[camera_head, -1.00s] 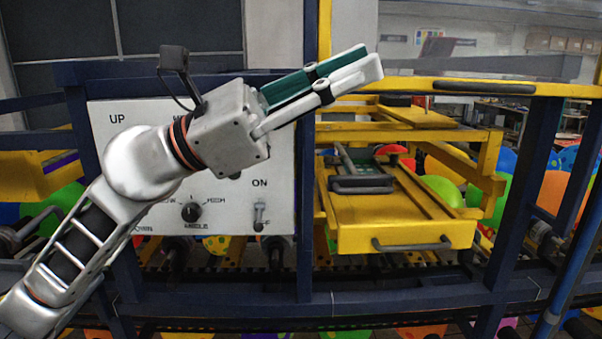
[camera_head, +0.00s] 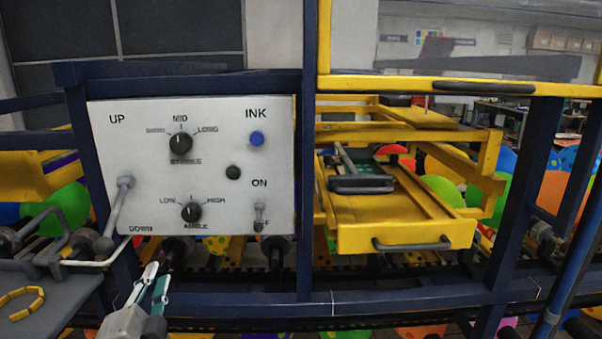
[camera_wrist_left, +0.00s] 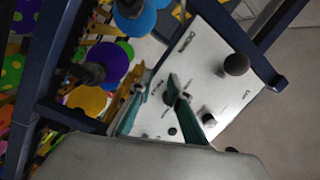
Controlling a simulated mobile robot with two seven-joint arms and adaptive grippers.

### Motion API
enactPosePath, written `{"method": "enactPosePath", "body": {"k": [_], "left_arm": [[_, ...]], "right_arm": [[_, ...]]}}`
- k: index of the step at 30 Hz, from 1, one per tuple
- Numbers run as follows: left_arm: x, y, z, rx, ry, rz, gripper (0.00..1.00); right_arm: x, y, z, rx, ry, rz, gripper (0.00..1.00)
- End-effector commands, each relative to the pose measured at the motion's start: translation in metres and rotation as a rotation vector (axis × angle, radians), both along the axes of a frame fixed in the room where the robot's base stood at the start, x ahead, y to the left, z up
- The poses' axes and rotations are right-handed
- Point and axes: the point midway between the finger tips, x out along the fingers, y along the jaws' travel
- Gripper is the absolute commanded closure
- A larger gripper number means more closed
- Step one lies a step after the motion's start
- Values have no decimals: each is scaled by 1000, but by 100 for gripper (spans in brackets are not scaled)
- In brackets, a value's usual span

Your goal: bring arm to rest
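My left gripper (camera_head: 158,274) shows low in the head view, below the white control panel (camera_head: 225,210), with its fingers pointing up. Only the hand's end shows there; the rest of the left arm is out of the picture. In the left wrist view the two teal-padded fingers (camera_wrist_left: 155,90) stand apart with nothing between them, and the panel lies beyond them. My left gripper looks clear of the panel. My right gripper is in neither view.
A dark blue frame rail (camera_head: 400,304) crosses behind the left gripper. A grey shelf (camera_head: 60,305) with a yellow curved piece (camera_head: 22,303) is at its left. A lever (camera_head: 121,200) sticks out from the panel's left side. A yellow tray (camera_head: 370,238) stands at the right.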

Motion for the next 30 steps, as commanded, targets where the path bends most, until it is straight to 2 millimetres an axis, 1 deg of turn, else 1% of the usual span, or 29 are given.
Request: {"method": "enactPosePath", "body": {"k": [1, 2, 3, 5, 6, 9, 12, 15, 21, 24, 27, 30], "left_arm": [[-14, 11, -34, -39, 89, 33, 82], [-23, 18, -52, -62, 138, 52, 82], [-36, 26, -75, -90, 202, 79, 82], [-57, 36, -108, -130, 296, 117, 82], [-70, 42, -126, -150, 352, 141, 82], [-102, 53, -163, -191, 468, 190, 82], [-130, 61, -189, -218, 557, 230, 82], [-154, 67, -210, -240, 633, 264, 82], [-202, 77, -242, -269, 765, 323, 82], [-221, 78, -255, -285, 817, 341, 82], [-210, 63, -268, -328, 798, 294, 82], [-204, 49, -281, -372, 786, 253, 82]], "right_arm": [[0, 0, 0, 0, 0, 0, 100], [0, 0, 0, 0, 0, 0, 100], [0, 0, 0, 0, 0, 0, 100], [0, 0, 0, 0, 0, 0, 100], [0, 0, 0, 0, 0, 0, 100], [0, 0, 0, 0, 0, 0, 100], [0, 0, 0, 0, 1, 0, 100], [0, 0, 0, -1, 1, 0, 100], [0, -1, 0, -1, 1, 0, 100], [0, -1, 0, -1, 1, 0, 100], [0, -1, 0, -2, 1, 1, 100], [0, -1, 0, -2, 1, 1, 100]]}}
